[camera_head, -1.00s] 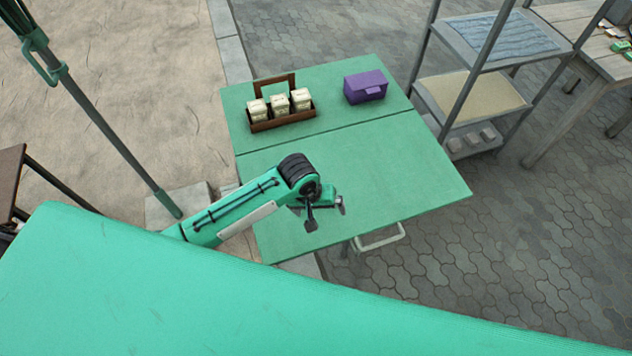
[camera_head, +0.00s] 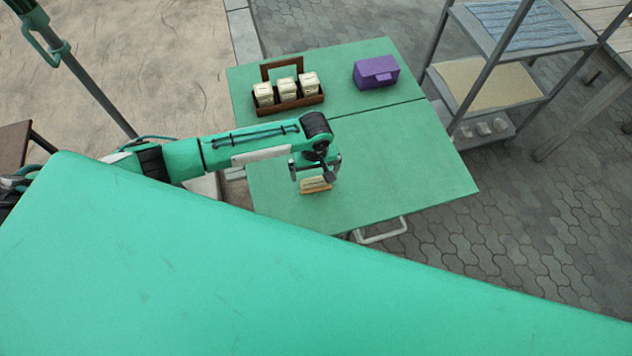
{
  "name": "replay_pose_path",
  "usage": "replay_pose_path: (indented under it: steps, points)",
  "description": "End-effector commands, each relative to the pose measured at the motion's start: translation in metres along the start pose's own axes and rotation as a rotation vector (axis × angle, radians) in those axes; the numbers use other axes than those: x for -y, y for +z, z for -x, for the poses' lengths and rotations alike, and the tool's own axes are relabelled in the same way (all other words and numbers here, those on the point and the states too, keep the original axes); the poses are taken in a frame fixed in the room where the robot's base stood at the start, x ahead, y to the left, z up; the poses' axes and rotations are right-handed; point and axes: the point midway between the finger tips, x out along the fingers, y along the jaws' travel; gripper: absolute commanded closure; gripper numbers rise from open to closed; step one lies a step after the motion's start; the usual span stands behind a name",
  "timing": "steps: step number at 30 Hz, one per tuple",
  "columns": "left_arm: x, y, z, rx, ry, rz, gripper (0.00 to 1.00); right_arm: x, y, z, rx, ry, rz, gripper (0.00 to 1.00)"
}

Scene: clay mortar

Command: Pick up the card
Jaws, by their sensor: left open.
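A small tan card (camera_head: 316,185), apparently with dark marks on it, shows on the near part of the green folding table (camera_head: 400,160). My left gripper (camera_head: 315,176) is over the card, its two fingers spread apart and pointing down. It appears empty. Whether the fingers touch the card or the table cannot be told. The arm and gripper hide part of the table behind the card. My right gripper does not show.
A brown wooden caddy (camera_head: 290,105) with several cream boxes stands at the table's back left. A purple box (camera_head: 376,72) stands at the back right. A metal shelf rack (camera_head: 490,85) is beyond the table's right side.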

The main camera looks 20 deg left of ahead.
Motion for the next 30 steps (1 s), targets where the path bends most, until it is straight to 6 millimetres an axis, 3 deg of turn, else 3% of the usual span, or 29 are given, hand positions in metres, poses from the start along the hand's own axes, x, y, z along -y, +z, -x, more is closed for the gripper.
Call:
replay_pose_path:
  steps: [7,15,25,30]
  points:
    - [-0.001,0.002,-0.017,0.0,0.0,-0.001,0.0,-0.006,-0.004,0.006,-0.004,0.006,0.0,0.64]
    - [-0.002,0.004,-0.052,0.0,0.0,-0.001,0.0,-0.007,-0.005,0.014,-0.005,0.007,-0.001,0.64]
    - [-0.002,0.004,-0.059,0.0,0.001,-0.002,0.0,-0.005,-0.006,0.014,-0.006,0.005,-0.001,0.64]
    - [-0.002,0.004,-0.058,0.0,0.001,-0.002,0.33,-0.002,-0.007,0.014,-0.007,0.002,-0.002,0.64]
